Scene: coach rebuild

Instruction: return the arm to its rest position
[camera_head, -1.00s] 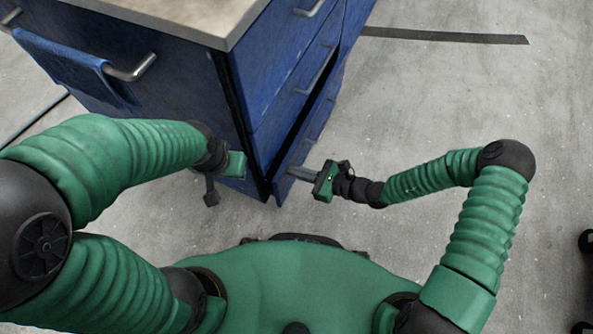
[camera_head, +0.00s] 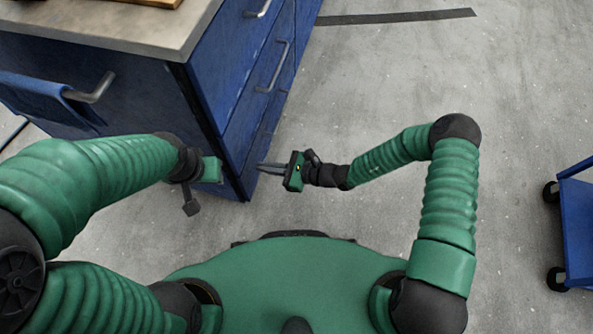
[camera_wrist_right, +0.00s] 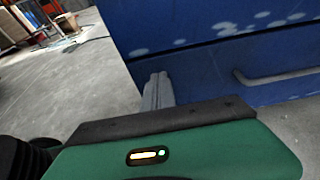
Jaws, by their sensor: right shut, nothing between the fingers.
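My right gripper (camera_head: 272,168) is shut and empty, its fingers pointing left, close to the lower corner of the blue cabinet (camera_head: 235,85). I cannot tell whether the fingertips touch the cabinet. In the right wrist view the shut fingers (camera_wrist_right: 157,92) show in front of the blue cabinet front (camera_wrist_right: 215,65). My right arm (camera_head: 450,190) is bent, its elbow out to the right. My left arm (camera_head: 110,172) reaches in from the left, its green gripper body (camera_head: 208,170) beside the cabinet's end panel. The left fingers do not show clearly.
The cabinet has drawers with metal handles (camera_head: 272,70) and a grey top (camera_head: 110,22). A blue cloth (camera_head: 40,92) hangs on a side handle. A blue cart (camera_head: 578,215) with black wheels stands at the right edge. The concrete floor between is clear.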

